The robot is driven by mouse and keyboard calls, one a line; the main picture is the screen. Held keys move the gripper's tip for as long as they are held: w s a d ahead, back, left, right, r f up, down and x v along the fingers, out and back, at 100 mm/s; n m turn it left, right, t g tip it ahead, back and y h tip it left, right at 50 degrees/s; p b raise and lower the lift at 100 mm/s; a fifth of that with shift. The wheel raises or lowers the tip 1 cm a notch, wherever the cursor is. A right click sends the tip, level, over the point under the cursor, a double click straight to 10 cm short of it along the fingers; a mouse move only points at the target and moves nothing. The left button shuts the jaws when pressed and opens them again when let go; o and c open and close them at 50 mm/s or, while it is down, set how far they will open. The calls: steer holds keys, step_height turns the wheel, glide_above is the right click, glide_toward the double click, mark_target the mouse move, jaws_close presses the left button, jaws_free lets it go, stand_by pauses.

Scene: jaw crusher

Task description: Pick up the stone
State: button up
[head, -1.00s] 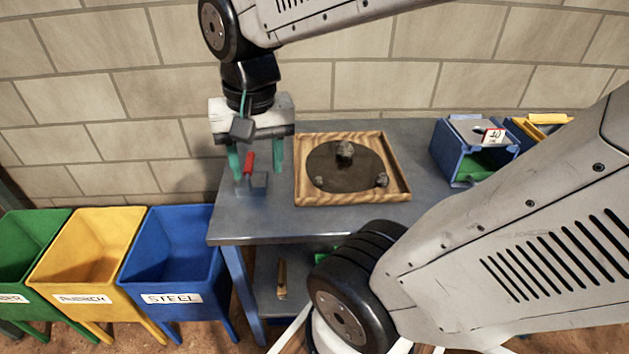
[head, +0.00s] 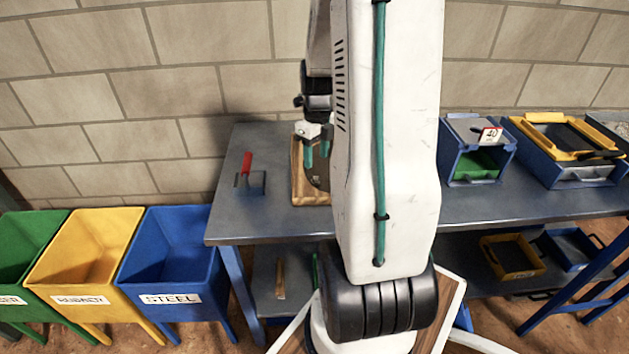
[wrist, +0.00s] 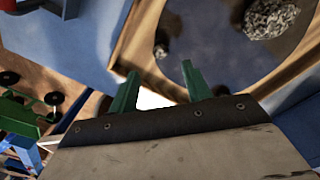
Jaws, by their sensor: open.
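A grey speckled stone (wrist: 272,18) lies on the dark disc (wrist: 215,55) of the wooden tray, at the upper right of the wrist view. A smaller stone (wrist: 161,51) sits near the tray's edge, close to the fingertips in the picture. The wooden tray (head: 298,180) shows only its left part in the head view; my arm hides the rest and the stones. My gripper (head: 316,157) is open and empty over the tray's left part. Its two green fingers also show apart in the wrist view (wrist: 160,70). I cannot tell its height above the tray.
A blue box (head: 475,160) and a yellow-framed box (head: 565,140) stand at the right. Green, yellow and blue bins (head: 175,255) stand on the floor at the left.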

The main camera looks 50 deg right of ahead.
mark_target(315, 177)
step_height(315, 177, down, 7)
steer(key=shift+w+f, duration=0.1)
steer(key=shift+f, duration=0.1)
steer(key=shift+c, duration=0.3)
steer(key=c, duration=1)
